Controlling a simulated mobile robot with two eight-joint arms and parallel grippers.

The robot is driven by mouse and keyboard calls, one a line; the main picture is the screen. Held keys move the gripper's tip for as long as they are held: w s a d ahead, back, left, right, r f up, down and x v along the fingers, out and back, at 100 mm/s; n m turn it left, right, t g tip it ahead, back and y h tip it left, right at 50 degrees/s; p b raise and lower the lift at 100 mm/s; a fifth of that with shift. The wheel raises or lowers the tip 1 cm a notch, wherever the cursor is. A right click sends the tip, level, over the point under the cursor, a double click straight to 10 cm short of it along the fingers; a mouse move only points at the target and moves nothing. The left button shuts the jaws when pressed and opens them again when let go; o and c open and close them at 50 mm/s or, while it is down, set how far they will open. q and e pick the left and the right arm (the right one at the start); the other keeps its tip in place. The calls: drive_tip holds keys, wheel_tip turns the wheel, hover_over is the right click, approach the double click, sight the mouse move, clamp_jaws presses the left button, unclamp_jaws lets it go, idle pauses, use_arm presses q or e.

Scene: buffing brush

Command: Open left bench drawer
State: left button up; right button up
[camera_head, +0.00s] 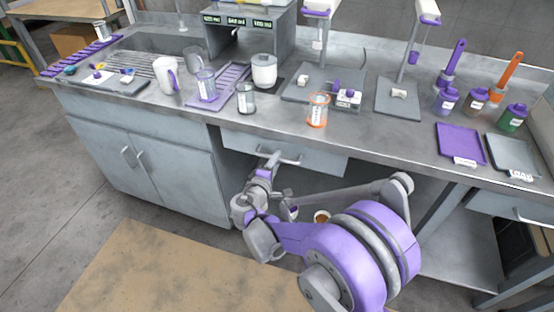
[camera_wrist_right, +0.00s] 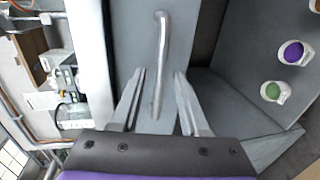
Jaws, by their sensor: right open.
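The left bench drawer (camera_head: 318,160) is a grey front under the worktop, to the right of the double-door cabinet. It looks shut. Its bar handle (camera_head: 288,160) runs along the front; in the right wrist view the handle (camera_wrist_right: 162,45) stands upright in the picture. My right gripper (camera_head: 271,164) is at the left part of the handle. In the right wrist view my right gripper (camera_wrist_right: 160,75) has its two fingers apart, with the handle's lower part showing between them. I cannot tell whether either finger touches it. My left gripper is not in view.
The worktop (camera_head: 385,130) above holds a beaker with an orange base (camera_head: 317,110), a white jar (camera_head: 264,70), a purple tray (camera_head: 461,144) and brushes. A cabinet (camera_head: 150,165) is at left, another drawer (camera_head: 515,205) at right. A cardboard-coloured mat (camera_head: 160,270) covers the floor in front.

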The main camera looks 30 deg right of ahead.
drive_tip(key=shift+x, duration=0.95)
drive_tip(key=shift+c, duration=0.3)
clamp_jaws()
idle(0.5)
